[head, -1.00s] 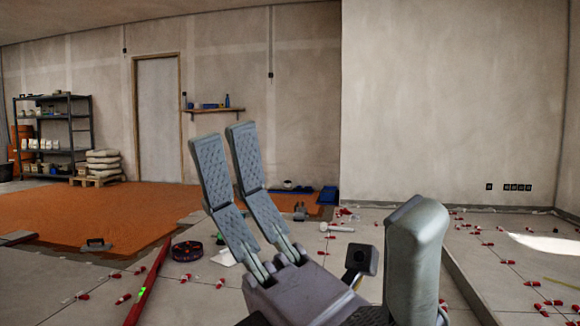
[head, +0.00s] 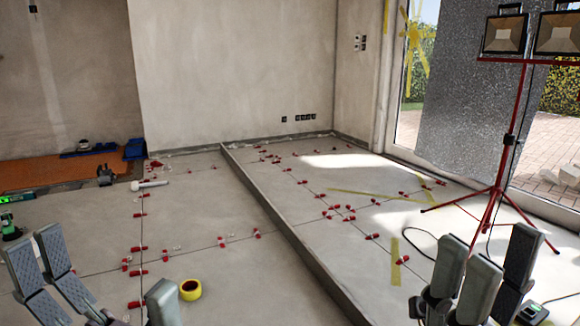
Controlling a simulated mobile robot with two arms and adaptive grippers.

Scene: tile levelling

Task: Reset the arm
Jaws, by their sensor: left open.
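My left gripper (head: 31,240) is low at the left of the head view. Its two grey fingers point up and stand apart, with nothing between them. My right gripper (head: 488,236) is low at the right. Its fingers also point up and stand apart, with a rounded grey part of my arm in front between them. No object shows in it. Most of both arms lies below the picture's edge.
Red levelling clips (head: 350,208) dot the tiled floor (head: 230,280). A raised edge (head: 285,235) crosses it. Yellow tape (head: 190,290) lies near my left gripper, a white-headed mallet (head: 150,184) farther back. A red-legged work light (head: 497,190) stands behind my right gripper.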

